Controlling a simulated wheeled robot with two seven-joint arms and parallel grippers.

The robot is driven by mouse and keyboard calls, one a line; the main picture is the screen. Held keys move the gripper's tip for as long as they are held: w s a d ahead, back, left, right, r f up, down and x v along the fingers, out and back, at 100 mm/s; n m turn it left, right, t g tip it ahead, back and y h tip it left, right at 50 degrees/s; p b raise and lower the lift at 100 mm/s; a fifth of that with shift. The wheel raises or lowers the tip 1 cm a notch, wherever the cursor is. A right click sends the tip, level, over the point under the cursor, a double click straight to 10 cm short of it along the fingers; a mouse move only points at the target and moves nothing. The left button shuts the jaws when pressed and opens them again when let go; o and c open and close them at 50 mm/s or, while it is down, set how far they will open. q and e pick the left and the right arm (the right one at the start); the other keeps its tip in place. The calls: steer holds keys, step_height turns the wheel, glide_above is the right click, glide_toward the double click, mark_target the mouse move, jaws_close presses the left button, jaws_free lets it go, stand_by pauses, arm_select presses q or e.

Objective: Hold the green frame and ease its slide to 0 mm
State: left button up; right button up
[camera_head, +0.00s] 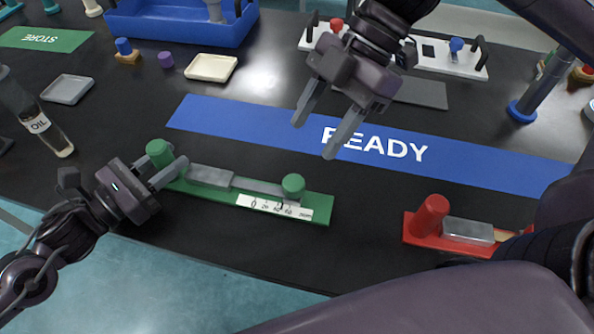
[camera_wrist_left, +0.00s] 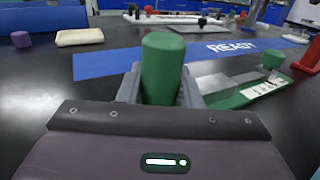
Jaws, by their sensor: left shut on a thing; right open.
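The green frame (camera_head: 325,207) lies on the black table, front centre-left. It has a green post at its left end, a grey rail and a white millimetre scale (camera_head: 275,207). Its slide has a green knob (camera_head: 293,185) that stands towards the right end of the scale, well right of the 0 mark. My left gripper (camera_head: 168,172) is shut on the green post (camera_wrist_left: 162,68), which rises between its fingers in the left wrist view. My right gripper (camera_head: 315,133) is open and empty, above the blue READY strip, up and right of the knob.
A red frame (camera_head: 432,217) with a grey block lies to the right, partly hidden by my arm. An oil bottle (camera_head: 42,125) and grey tray (camera_head: 67,89) are at left. A cream tray (camera_head: 211,68), blue bin (camera_head: 181,22) and white rack (camera_head: 445,60) stand behind. The READY strip (camera_head: 220,115) is clear.

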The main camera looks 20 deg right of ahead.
mark_target(293, 181)
steer(key=shift+s+a+f+m+t+h, duration=0.15)
steer(key=shift+a+f+h, duration=0.35)
steer(key=shift+f, duration=1.1)
steer(key=shift+s+a+f+m+t+h, duration=0.1)
steer(key=shift+a+f+t+h, duration=0.15)
steer(key=shift+a+f, duration=0.9)
steer(key=shift+s+a+f+m+t+h, duration=0.15)
steer(key=shift+f+h, duration=0.3)
steer(key=shift+f, duration=1.55)
jaws_close()
steer(key=shift+w+a, duration=0.1)
